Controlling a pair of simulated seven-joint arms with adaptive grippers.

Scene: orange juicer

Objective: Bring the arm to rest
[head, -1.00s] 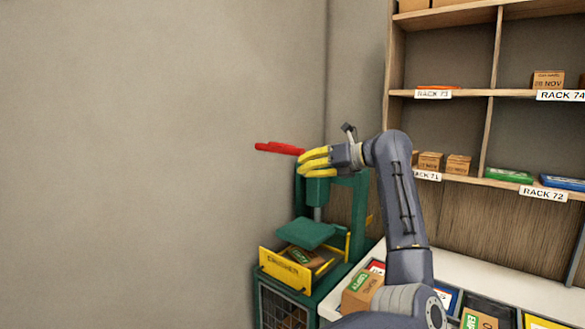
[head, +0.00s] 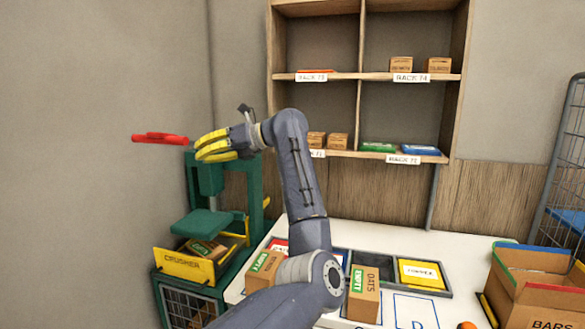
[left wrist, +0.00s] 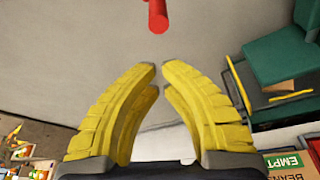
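My left gripper (head: 198,147) is raised beside the top of the green crusher (head: 208,178), just right of the crusher's red lever (head: 160,139) in the head view. Its yellow fingers curve together with only a narrow gap at the tips, and nothing is between them. In the left wrist view the gripper (left wrist: 160,68) points toward the end of the red lever (left wrist: 157,15), which is beyond the fingertips and apart from them. My right gripper is out of view.
The crusher's yellow tray (head: 182,265) holds a small box. A white table (head: 340,235) carries an oats box (head: 364,295), another box marked empty (head: 264,273) and dark trays. A cardboard box (head: 535,285) stands at right. Shelves (head: 365,75) are behind.

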